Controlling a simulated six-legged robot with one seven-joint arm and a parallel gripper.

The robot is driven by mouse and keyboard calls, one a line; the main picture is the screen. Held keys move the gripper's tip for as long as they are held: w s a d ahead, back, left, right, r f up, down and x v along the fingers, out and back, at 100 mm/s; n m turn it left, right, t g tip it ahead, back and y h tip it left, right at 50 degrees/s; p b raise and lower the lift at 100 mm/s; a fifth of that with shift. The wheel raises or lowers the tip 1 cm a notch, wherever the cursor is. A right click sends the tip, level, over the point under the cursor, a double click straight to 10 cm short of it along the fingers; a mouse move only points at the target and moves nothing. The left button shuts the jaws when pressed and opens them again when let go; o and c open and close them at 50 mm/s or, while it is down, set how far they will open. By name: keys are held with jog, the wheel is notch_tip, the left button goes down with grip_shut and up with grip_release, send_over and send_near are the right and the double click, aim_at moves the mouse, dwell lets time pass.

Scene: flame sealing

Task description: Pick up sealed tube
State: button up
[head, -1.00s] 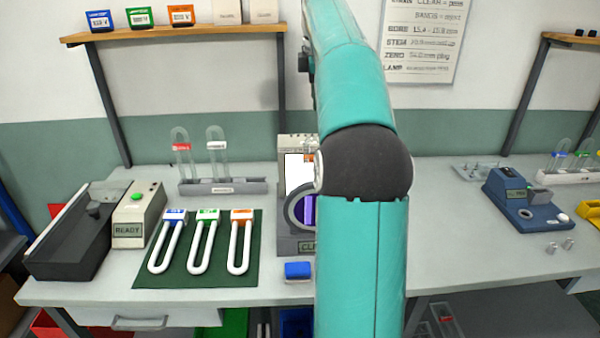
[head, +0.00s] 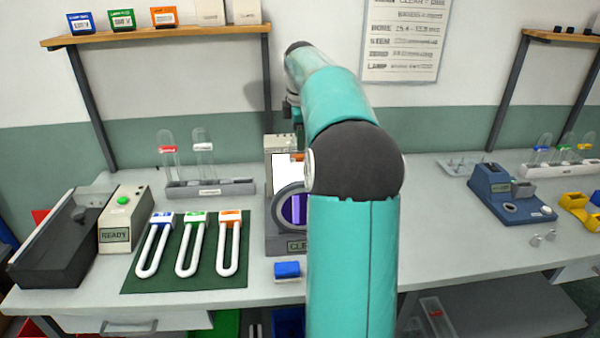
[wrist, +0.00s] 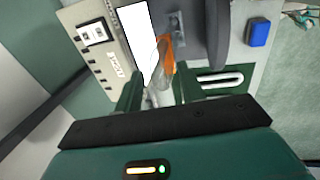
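In the wrist view, a clear tube (wrist: 155,72) with an orange part (wrist: 166,50) shows between my fingers, in front of the grey machine with a bright white panel (wrist: 135,38). My gripper (wrist: 158,88) has its two dark fingers apart, with gaps beside the tube. How deep the tube lies between them I cannot tell. In the head view my arm hides the gripper and this tube. The machine (head: 283,244) stands partly behind my arm, showing its white panel and a dark ring. Two clear tubes, with red (head: 168,150) and white (head: 204,146) bands, stand in a grey rack (head: 190,190).
Three white U-shaped pieces lie on a green mat (head: 128,285), left of the machine. A blue block (head: 287,269) sits before the machine. A READY box (head: 122,222) stands further left. A blue device (head: 505,195) and a white tube rack (head: 570,171) are at right.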

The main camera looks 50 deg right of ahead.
jog(key=shift+w+d+f, duration=0.15)
jog(key=shift+f, duration=0.65)
grip_shut()
